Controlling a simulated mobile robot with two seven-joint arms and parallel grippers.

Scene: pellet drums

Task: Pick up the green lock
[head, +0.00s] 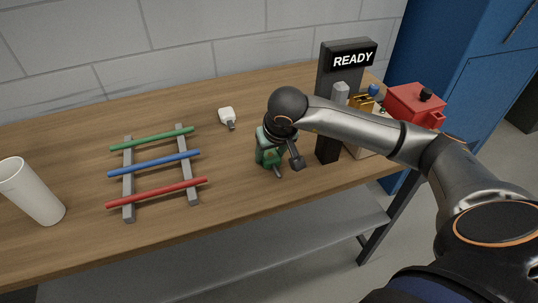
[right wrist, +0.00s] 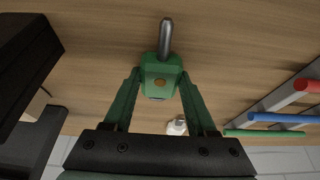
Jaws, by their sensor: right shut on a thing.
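The green lock (right wrist: 160,72) has a grey shackle and an orange-brown spot on its body. In the right wrist view it sits between the two green fingertips of my right gripper (right wrist: 160,82), which is shut on its sides. In the head view my right gripper (head: 272,152) is over the front middle of the table, and the lock is largely hidden by the gripper and wrist. I cannot tell whether the lock still touches the wood. My left gripper is not in view.
A rack with green, blue and red rods (head: 153,162) lies to the left, beside a tilted white cup (head: 32,192). A small white lock-like item (head: 227,115) lies behind.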

